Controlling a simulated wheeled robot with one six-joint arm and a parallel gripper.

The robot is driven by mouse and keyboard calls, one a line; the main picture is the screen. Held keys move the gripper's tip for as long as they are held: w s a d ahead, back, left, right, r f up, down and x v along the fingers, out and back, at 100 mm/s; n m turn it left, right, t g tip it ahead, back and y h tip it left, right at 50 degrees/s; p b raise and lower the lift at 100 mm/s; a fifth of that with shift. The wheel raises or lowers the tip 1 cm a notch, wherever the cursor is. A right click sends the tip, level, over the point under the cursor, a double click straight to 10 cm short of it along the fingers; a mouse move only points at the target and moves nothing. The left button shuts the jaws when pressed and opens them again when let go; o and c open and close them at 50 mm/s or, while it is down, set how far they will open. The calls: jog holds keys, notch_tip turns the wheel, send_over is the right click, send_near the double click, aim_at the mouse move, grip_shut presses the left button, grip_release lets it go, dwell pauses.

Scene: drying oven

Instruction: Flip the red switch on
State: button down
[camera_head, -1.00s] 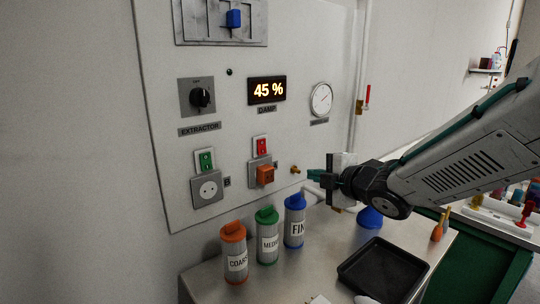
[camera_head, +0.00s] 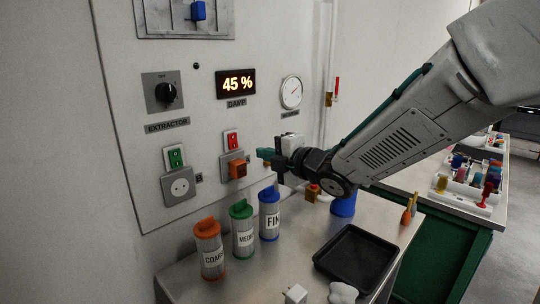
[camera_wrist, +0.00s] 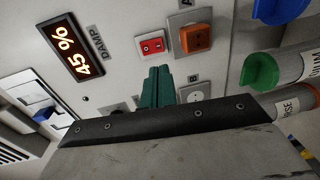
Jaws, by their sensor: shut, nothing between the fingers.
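The red switch (camera_head: 232,140) is a small rocker in a white frame on the wall panel, above an orange plug (camera_head: 238,168). It also shows in the wrist view (camera_wrist: 152,45), just beyond the fingertips. My gripper (camera_head: 265,154) is to the right of the switch and slightly lower in the head view. Its green fingers (camera_wrist: 157,73) are pressed together with nothing between them. A gap shows between the fingertips and the switch in the head view. I cannot tell the exact distance to the panel.
A green switch (camera_head: 174,157) sits left of the red one, above a white socket (camera_head: 179,187). The display (camera_head: 236,83) reads 45 %. Orange-, green- and blue-capped canisters (camera_head: 209,250) stand on the table below, beside a black tray (camera_head: 355,258).

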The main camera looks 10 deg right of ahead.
aim_at(235, 147)
jog(key=x, duration=0.9)
jog(key=shift+w+a, duration=0.2)
jog(key=shift+w, duration=0.05)
jog(key=shift+w+f, duration=0.1)
jog(key=shift+f, duration=0.05)
jog(key=f+v, duration=0.3)
jog(key=v, duration=1)
jog(key=shift+s+d, duration=0.25)
jog(key=shift+s, duration=0.2)
jog(key=shift+f, duration=0.2)
